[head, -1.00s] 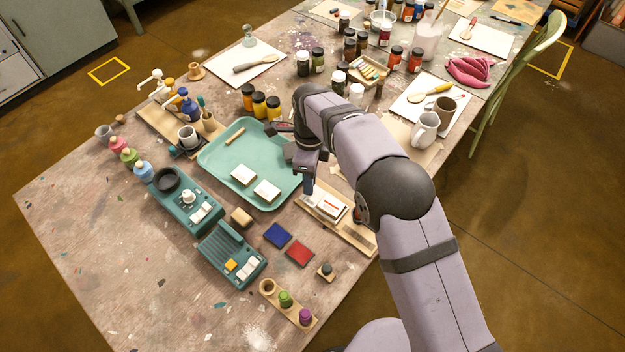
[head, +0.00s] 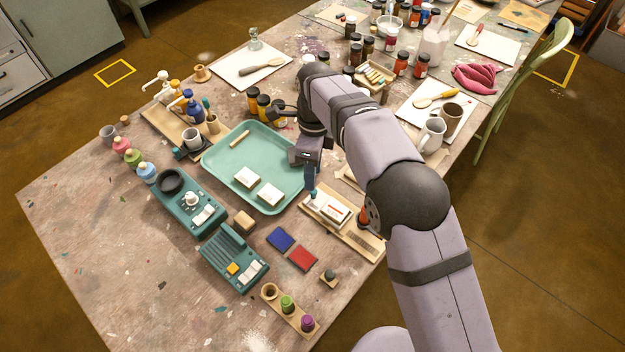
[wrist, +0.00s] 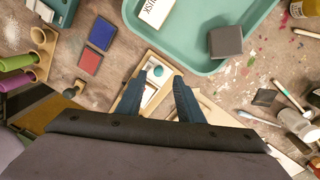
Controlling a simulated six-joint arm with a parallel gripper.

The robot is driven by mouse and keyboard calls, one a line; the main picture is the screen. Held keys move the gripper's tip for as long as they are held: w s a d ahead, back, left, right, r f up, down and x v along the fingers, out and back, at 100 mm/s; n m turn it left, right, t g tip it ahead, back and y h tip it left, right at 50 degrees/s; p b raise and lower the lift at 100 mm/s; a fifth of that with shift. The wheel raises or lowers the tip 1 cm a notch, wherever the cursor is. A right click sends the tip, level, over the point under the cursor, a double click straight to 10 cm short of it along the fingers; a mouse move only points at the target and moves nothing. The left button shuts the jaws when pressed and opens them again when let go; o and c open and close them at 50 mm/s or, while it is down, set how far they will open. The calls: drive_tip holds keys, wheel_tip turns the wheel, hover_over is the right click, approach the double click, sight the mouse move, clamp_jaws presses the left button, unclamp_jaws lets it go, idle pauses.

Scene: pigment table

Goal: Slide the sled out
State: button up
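The sled (head: 331,208) is a pale block with white and reddish-orange markings, lying in a long wooden track (head: 352,236) at the near right side of the table. A small teal knob (head: 314,194) stands at the sled's far end. It also shows in the wrist view (wrist: 157,71), between and just beyond my fingertips. My gripper (head: 311,183) hangs over that end of the track. In the wrist view my gripper (wrist: 159,82) has its two blue fingers apart, with nothing held between them. The fingers and wrist hide part of the track.
A teal tray (head: 218,152) with two white blocks lies left of the track. Blue (head: 281,239) and red (head: 303,258) pads and a small knobbed block (head: 329,279) lie nearer. Mugs (head: 431,134) and jars stand beyond my arm. The table's near edge is close to the track.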

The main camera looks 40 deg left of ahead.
drive_tip(key=shift+w+r, duration=0.1)
drive_tip(key=shift+r, duration=1.15)
drive_tip(key=w+d+r+n+p, duration=0.1)
drive_tip(key=w+d+r+n, duration=0.15)
drive_tip(key=d, duration=0.65)
drive_tip(key=w+d+r+n+p, duration=0.15)
drive_tip(key=w+d, duration=0.25)
drive_tip(key=d, duration=0.5)
drive_tip(key=w+d+r+n, duration=0.1)
drive_tip(key=w+d+n, duration=0.15)
drive_tip(key=d, duration=0.65)
drive_tip(key=s+d+f+n, duration=0.1)
drive_tip(key=s+d+n, duration=0.2)
drive_tip(key=s+d, duration=0.4)
drive_tip(key=s+d+n+p, duration=0.1)
drive_tip(key=s+d+n, duration=0.2)
drive_tip(key=d, duration=1.1)
drive_tip(key=shift+s+f+t+p, duration=0.3)
drive_tip(key=shift+s+f+t, duration=0.1)
drive_tip(key=shift+s, duration=1.45)
